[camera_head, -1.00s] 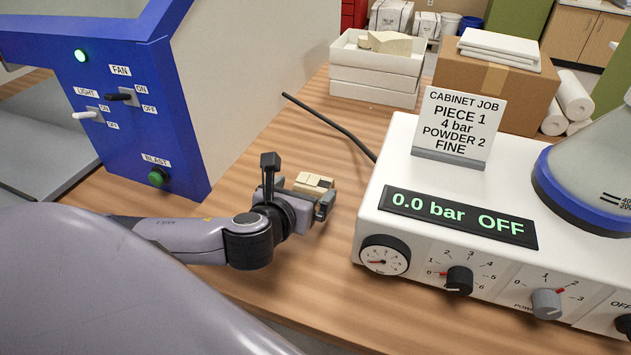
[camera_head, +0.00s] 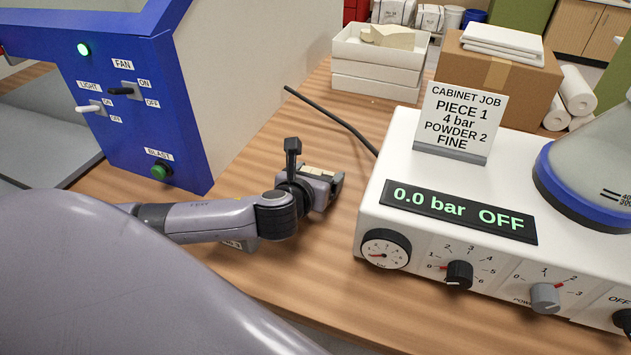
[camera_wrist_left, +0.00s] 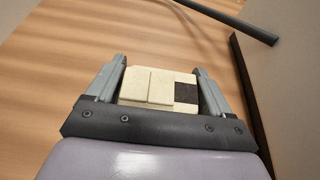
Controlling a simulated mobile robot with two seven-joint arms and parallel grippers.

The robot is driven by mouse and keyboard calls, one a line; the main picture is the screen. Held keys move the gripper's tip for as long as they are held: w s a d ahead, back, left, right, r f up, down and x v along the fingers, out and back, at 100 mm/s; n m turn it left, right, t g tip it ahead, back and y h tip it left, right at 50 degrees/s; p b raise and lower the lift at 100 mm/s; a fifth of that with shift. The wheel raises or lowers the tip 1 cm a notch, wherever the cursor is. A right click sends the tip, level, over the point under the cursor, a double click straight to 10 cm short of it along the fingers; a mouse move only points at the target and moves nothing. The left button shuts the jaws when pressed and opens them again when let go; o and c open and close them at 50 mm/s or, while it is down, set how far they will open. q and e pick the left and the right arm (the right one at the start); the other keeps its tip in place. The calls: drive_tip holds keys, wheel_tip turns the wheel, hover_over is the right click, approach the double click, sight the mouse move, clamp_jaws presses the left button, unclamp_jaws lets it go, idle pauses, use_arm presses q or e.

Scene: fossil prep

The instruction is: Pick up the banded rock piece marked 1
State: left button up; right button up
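A cream block-like rock piece with a dark patch at one end lies between the fingers of my left gripper (camera_wrist_left: 160,80). In the left wrist view the rock piece (camera_wrist_left: 148,88) nearly fills the gap between the fingers; no number is readable on it. In the head view my left gripper (camera_head: 325,183) is low over the table and covers much of the rock piece (camera_head: 318,170). The fingers look spread wide, one on each side of it; firm contact does not show. My right gripper is out of view.
The blue cabinet (camera_head: 130,110) stands left and the white control unit (camera_head: 400,218) right, its display reading 0.0 bar OFF. A sign (camera_head: 457,122) reads piece 1. A black hose (camera_head: 330,115) lies behind the gripper. A partly hidden labelled object (camera_head: 240,245) is under my arm.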

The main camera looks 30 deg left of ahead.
use_arm(q)
drive_tip(key=c, duration=0.4)
drive_tip(key=shift+r, duration=0.1)
